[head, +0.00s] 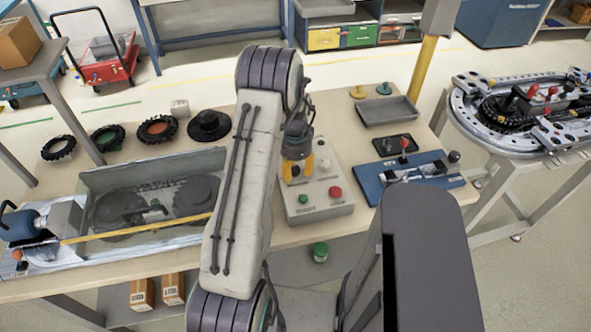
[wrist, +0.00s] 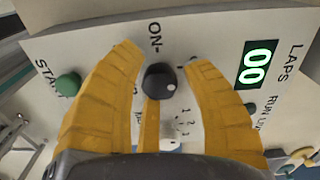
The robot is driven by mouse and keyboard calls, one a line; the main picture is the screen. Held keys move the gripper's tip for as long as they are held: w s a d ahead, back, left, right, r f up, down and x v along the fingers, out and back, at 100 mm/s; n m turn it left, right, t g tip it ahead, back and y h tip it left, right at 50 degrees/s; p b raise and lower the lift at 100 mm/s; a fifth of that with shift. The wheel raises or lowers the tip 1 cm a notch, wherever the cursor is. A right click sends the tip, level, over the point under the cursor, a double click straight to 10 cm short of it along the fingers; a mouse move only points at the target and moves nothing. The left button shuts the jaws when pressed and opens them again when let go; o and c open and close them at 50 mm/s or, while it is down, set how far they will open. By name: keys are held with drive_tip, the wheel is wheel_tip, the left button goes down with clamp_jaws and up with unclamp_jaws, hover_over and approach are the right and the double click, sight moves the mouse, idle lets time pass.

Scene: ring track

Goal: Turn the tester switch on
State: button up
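The tester (head: 318,205) is a light grey box on the bench with a red button (head: 335,193) and a green button (head: 303,199). In the wrist view its black round knob (wrist: 159,82), the switch beside the "ON" label, has a white dot on its lower right. My gripper (head: 296,172) is over the tester's top panel. In the wrist view my gripper (wrist: 160,58) is open, with yellow fingers on either side of the knob. A gap shows on the right; contact on the left is unclear. The knob is hidden in the head view.
The green START button (wrist: 68,84) lies left of the fingers. A blue fixture (head: 420,178) and a grey tray (head: 388,111) stand right of the tester. A clear-walled case (head: 140,222) stands left.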

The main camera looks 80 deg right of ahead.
clamp_jaws()
drive_tip(key=shift+b, duration=0.3)
drive_tip(key=n+b, duration=0.2)
drive_tip(key=n, duration=0.1)
drive_tip(key=shift+f, duration=0.2)
drive_tip(key=n+b, duration=0.3)
drive_tip(key=n, duration=0.2)
drive_tip(key=shift+n, duration=0.3)
drive_tip(key=n+b, duration=0.1)
drive_tip(key=n, duration=0.3)
drive_tip(key=shift+r+n+b, duration=0.1)
drive_tip(key=shift+n+b, duration=0.2)
drive_tip(key=shift+b, duration=0.1)
drive_tip(key=n+b, duration=0.1)
drive_tip(key=n, duration=0.3)
drive_tip(key=shift+w+r+n, duration=0.1)
drive_tip(key=shift+n, duration=0.2)
